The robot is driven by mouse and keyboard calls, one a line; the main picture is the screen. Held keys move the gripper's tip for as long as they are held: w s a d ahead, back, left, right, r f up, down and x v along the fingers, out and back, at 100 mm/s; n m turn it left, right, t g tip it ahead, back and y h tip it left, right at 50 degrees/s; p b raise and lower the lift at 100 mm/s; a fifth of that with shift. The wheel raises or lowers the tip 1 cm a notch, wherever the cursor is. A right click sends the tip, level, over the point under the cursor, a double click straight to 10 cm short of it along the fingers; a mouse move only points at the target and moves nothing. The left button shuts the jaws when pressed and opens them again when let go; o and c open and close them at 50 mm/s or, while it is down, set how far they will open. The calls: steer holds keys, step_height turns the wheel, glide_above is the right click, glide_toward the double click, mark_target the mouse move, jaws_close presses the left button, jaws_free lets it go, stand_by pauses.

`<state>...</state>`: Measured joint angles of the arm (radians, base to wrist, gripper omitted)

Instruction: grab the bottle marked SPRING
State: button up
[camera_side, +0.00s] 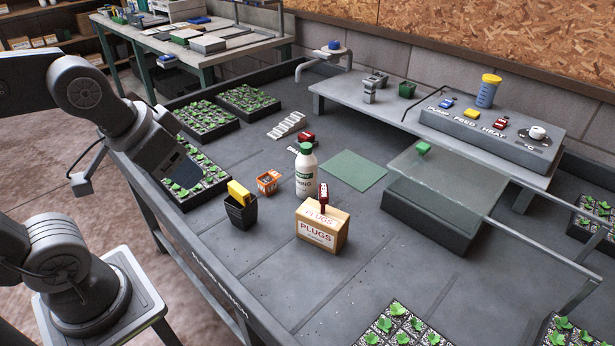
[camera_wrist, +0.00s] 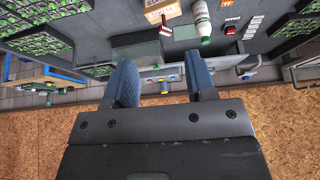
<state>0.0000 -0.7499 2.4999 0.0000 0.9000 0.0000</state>
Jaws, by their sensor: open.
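A white bottle with a green cap (camera_side: 305,172) stands upright on the grey bench behind the PLUGS box. The bottle also shows in the wrist view (camera_wrist: 201,20), at the top right of centre. My gripper (camera_side: 186,168) is at the left, above the seedling trays and well apart from the bottle. In the wrist view its two blue-grey fingers (camera_wrist: 160,78) are spread with nothing between them.
A PLUGS carton (camera_side: 320,232) with a red item on top stands in front of the bottle. Left of it are an orange pot (camera_side: 268,182) and a black pot with a yellow block (camera_side: 241,210). A clear-lidded box (camera_side: 440,190) stands right. A green mat (camera_side: 355,170) lies behind.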

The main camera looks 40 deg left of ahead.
steer(key=shift+o, duration=0.2)
steer(key=o, duration=0.8)
steer(key=shift+o, duration=0.2)
steer(key=n+g+y, duration=0.1)
steer(key=n, duration=0.3)
glide_above(307, 153)
steer(key=s+d, duration=0.1)
steer(key=s, duration=0.3)
step_height(307, 153, down, 12)
steer(key=x, duration=0.6)
steer(key=a+x, duration=0.1)
steer(key=x, duration=0.2)
steer(key=shift+w+f, duration=0.25)
steer(key=shift+s+x, duration=0.1)
steer(key=shift+x, duration=1.35)
steer(key=shift+s+x, duration=0.15)
steer(key=shift+x, duration=1.35)
